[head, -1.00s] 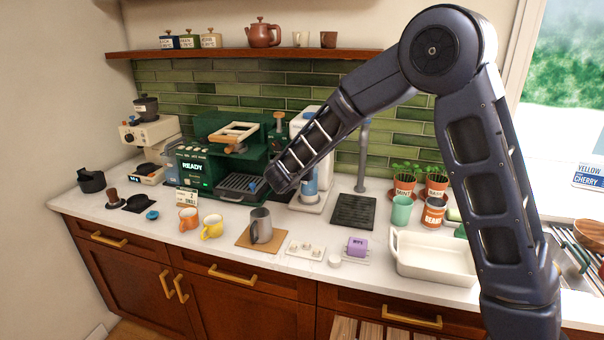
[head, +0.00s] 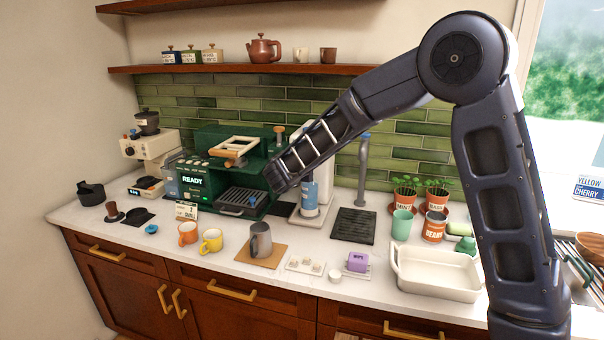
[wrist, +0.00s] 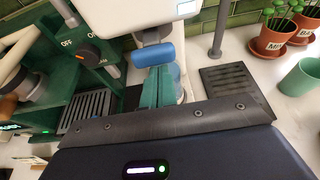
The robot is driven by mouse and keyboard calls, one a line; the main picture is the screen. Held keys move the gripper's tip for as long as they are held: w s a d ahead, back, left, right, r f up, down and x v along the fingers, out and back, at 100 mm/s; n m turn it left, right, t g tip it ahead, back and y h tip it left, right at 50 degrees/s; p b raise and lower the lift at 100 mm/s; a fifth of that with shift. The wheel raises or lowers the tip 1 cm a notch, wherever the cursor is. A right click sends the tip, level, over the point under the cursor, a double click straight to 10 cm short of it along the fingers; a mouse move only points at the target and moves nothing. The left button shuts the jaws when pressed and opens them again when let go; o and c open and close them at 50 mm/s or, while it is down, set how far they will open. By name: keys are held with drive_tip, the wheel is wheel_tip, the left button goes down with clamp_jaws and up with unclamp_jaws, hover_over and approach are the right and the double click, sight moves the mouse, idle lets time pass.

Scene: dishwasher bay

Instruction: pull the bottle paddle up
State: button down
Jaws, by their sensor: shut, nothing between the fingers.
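A blue horizontal cylinder, which looks like the bottle paddle (wrist: 152,54), sits under the white head of the bottle machine (wrist: 135,17) in the wrist view. My gripper (wrist: 158,76) shows as green fingers close together and empty. Their tips overlap the lower edge of the paddle in the picture; I cannot tell whether they touch it. A light blue bottle (head: 309,195) stands on the machine's base in the head view, and part of it shows behind my fingers in the wrist view. In the head view my arm hides the fingers and the paddle.
The green coffee machine (head: 207,180) stands close on the left. A dark drain grate (head: 354,226) and a tap (head: 363,170) are on the right, then potted plants and a green cup (head: 402,224). A grey jug (head: 260,240) stands on a board in front.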

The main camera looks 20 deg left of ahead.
wheel_tip(320, 180, down, 4)
drive_tip(key=v, duration=1)
drive_tip(key=w+d+r+m+g+h, duration=0.15)
drive_tip(key=d+m, duration=0.35)
drive_tip(key=d, duration=0.6)
drive_tip(key=w+d+r+m+g+h, duration=0.1)
drive_tip(key=d+r+m+g+h, duration=0.3)
drive_tip(key=d, duration=0.8)
drive_tip(key=w+d+r+m+g, duration=0.1)
drive_tip(key=w+d+m, duration=0.1)
drive_tip(key=d+m, duration=0.65)
drive_tip(key=s+d+m+g+y, duration=0.1)
drive_tip(key=s+d+m+g, duration=0.4)
drive_tip(key=d, duration=1.2)
drive_tip(key=s+d+m+t+y, duration=0.1)
drive_tip(key=s+d+m+y, duration=0.1)
drive_tip(key=s+m, duration=0.4)
drive_tip(key=s+d+m+t+y, duration=0.1)
drive_tip(key=s+d+m+y, duration=0.1)
drive_tip(key=s+d+m, duration=0.2)
drive_tip(key=shift+s+d+m, duration=0.4)
drive_tip(key=shift+s+m, duration=1.35)
drive_tip(key=shift+s, duration=0.65)
drive_tip(key=shift+f+y, duration=0.1)
drive_tip(key=shift+y, duration=0.15)
